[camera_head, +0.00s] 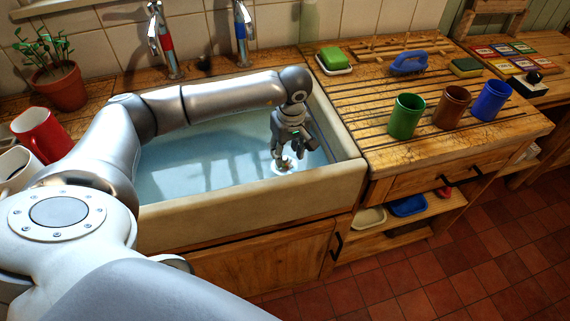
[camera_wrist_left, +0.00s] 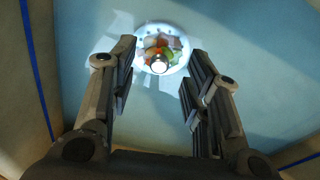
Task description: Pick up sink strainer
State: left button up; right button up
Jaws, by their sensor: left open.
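The sink strainer (camera_head: 284,170) is a pale round disc with a knob, low in the water-filled sink. In the left wrist view the strainer (camera_wrist_left: 160,49) is a bright white disc with small holes, orange and green bits on it and a shiny knob in the middle. My left gripper (camera_head: 293,153) reaches down into the sink just above the strainer. Its fingers (camera_wrist_left: 163,55) are open and nothing is held between them; the strainer shows beyond the gap between the tips. Whether a finger touches it I cannot tell. My right gripper is not in view.
The sink rim (camera_head: 250,207) surrounds the gripper, with red (camera_head: 166,42) and blue (camera_head: 241,32) taps behind.

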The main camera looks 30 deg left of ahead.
aim_at(285, 157)
pick_arm(q)
jog(key=f, duration=0.2)
jog(key=a+f, duration=0.1)
jog(key=shift+w+a+f+p, duration=0.1)
jog(key=shift+w+f+p, duration=0.15)
jog(key=shift+p, duration=0.15)
jog(key=shift+f, duration=0.35)
jog(key=shift+c, duration=1.3)
grip_shut()
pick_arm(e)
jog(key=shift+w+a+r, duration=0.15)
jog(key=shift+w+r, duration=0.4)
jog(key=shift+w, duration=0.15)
